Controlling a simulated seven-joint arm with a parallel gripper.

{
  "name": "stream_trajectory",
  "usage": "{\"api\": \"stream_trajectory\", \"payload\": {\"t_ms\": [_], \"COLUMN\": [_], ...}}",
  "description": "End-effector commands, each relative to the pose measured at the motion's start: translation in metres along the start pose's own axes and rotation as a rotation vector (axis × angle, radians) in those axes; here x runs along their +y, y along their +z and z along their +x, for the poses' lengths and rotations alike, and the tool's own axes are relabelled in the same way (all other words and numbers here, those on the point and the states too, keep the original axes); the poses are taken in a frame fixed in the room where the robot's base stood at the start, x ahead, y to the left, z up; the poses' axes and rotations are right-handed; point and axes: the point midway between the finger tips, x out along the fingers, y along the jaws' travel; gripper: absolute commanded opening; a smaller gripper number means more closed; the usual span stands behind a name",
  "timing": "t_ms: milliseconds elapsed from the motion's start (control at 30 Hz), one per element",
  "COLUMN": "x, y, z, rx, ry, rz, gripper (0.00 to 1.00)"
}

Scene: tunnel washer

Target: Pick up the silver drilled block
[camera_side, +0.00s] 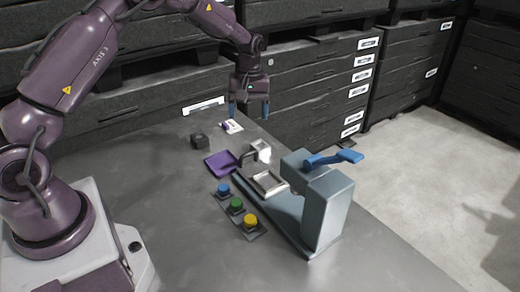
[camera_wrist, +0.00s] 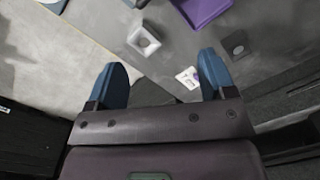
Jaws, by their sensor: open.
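The silver drilled block (camera_side: 262,147) sits on the grey table behind the bench machine, beside the purple tray. In the wrist view the silver drilled block (camera_wrist: 144,41) shows the dark hole in its face and lies beyond my fingertips, nearer the left finger. My gripper (camera_side: 249,111) hangs above the far side of the table, fingers pointing down. It is open and empty, with its two blue fingers spread apart in the wrist view (camera_wrist: 163,66).
A dark drilled block (camera_side: 200,141) and a small white-and-purple item (camera_side: 231,127) lie nearby. The purple tray (camera_side: 221,164), a button panel (camera_side: 238,206) and the grey-blue machine (camera_side: 328,205) with its blue lever (camera_side: 334,158) stand nearer. Dark drawer stacks (camera_side: 310,85) rise behind the table.

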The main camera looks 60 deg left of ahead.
Motion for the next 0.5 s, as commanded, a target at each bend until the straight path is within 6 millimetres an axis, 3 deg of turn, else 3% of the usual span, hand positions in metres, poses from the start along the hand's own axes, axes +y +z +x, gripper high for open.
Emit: {"api": "stream_trajectory", "payload": {"t_ms": [33, 133, 200, 300, 500], "x": [0.005, 0.017, 0.026, 0.037, 0.036], "y": [-0.013, -0.033, -0.044, -0.054, -0.052], "z": [0.017, 0.033, 0.031, 0.012, 0.018], "rx": [-0.005, 0.006, 0.022, 0.046, 0.035], "ry": [-0.007, 0.000, 0.021, 0.064, 0.059], "rz": [-0.075, -0.228, -0.327, -0.447, -0.560], "gripper": [0.77, 0.77, 0.77, 0.77, 0.77]}}
